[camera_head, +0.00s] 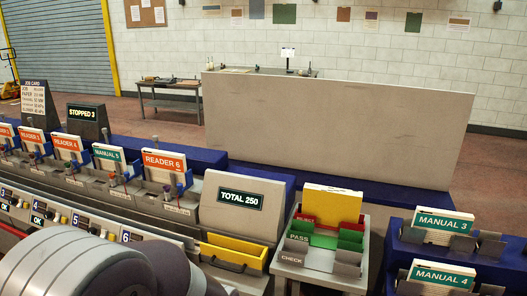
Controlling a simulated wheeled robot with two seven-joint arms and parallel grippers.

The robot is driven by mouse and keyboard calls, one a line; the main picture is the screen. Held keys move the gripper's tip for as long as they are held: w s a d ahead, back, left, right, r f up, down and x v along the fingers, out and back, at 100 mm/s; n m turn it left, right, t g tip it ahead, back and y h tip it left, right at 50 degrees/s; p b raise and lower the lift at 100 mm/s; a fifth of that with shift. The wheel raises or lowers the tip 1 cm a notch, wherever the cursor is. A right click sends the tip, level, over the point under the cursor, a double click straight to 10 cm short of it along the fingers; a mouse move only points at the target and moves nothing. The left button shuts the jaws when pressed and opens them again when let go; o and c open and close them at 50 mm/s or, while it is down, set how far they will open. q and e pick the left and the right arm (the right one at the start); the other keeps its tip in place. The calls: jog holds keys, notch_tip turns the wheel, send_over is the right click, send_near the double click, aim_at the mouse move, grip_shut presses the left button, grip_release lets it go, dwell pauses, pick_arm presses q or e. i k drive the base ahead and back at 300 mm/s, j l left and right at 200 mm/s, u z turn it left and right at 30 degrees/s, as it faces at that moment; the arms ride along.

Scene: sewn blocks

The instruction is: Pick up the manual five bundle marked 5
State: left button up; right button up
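The bundle marked Manual 5 (112,160) has a teal label and stands upright in a slot of the machine row at the left, between the orange-labelled Reader 4 (66,147) and Reader 6 (163,165) bundles. Blue-topped holders flank its lower part. Two other teal-labelled bundles, Manual 3 (443,225) and Manual 4 (440,276), stand in the blue rack at the right. My grey arm fills the lower left corner. No fingertips of either gripper show.
A console reading Total 250 (241,203) stands right of the machine row, with a yellow tray (232,257) below it. A tray with Pass and Check sections (312,264) is farther right, holding a yellow card. A job card (33,99) and a Stopped 3 sign (85,116) stand behind the row.

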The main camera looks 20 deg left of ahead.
aim_at(107, 156)
jog(key=u, duration=1.65)
jog(key=z, duration=0.2)
jog(key=i+j+z, duration=0.25)
jog(key=z, duration=0.15)
jog(key=i+j+z, duration=0.55)
jog(key=j+z, duration=0.25)
